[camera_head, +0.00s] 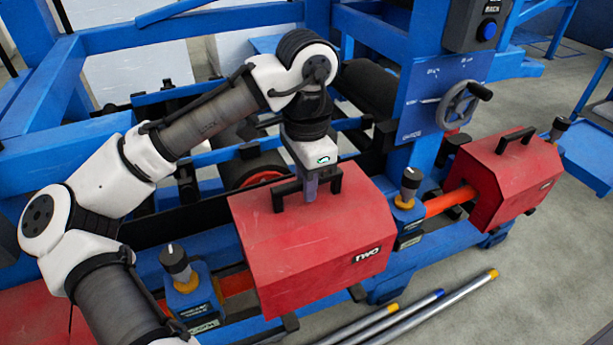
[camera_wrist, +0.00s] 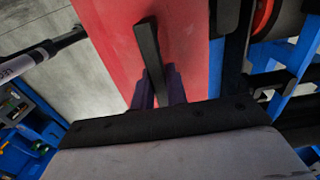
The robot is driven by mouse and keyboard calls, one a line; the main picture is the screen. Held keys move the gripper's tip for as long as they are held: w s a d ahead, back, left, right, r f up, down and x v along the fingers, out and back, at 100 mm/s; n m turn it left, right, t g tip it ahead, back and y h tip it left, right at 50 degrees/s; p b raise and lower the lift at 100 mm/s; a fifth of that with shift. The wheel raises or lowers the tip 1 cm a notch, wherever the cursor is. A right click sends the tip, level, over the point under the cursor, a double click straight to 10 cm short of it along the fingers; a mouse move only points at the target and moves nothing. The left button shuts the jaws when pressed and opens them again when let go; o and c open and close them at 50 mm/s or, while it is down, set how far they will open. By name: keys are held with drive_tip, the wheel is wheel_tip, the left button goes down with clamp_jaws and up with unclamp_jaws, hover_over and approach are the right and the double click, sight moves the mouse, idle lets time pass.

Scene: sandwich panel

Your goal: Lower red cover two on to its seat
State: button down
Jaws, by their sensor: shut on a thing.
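Red cover two (camera_head: 310,250) is a red box-shaped cover labelled TWO, with a black bar handle (camera_head: 280,192) on top. My gripper (camera_head: 310,190) is above the cover with its fingers shut on that handle. In the wrist view the handle (camera_wrist: 149,60) runs between the fingers (camera_wrist: 158,90), with the red top of the cover (camera_wrist: 110,40) below. The cover is between two blue posts with black knobs, over the blue frame rail. Its seat is mostly hidden under it, and I cannot tell whether the cover touches it.
A second red cover (camera_head: 510,175) sits to the right, and another red cover (camera_head: 40,315) is partly visible lower left. Black-knobbed posts (camera_head: 180,270) and (camera_head: 409,190) stand close on both sides. Several metal rods (camera_head: 430,315) lie in front. A handwheel (camera_head: 460,105) is behind.

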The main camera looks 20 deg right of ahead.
drive_tip(key=shift+f+b, duration=1.3)
drive_tip(key=shift+f, duration=1.55)
drive_tip(key=shift+s+f, duration=0.1)
drive_tip(key=shift+f, duration=0.3)
drive_tip(key=c, duration=1.3)
unclamp_jaws()
drive_tip(key=shift+r, duration=0.1)
wheel_tip(320, 180, up, 14)
drive_tip(key=shift+f+p, duration=0.15)
drive_tip(key=shift+p, duration=0.35)
wheel_tip(320, 180, up, 8)
drive_tip(key=p, duration=1)
hover_over(307, 208)
drive_tip(key=w, duration=0.2)
drive_tip(key=shift+s+d, duration=0.1)
drive_tip(key=shift+d, duration=0.2)
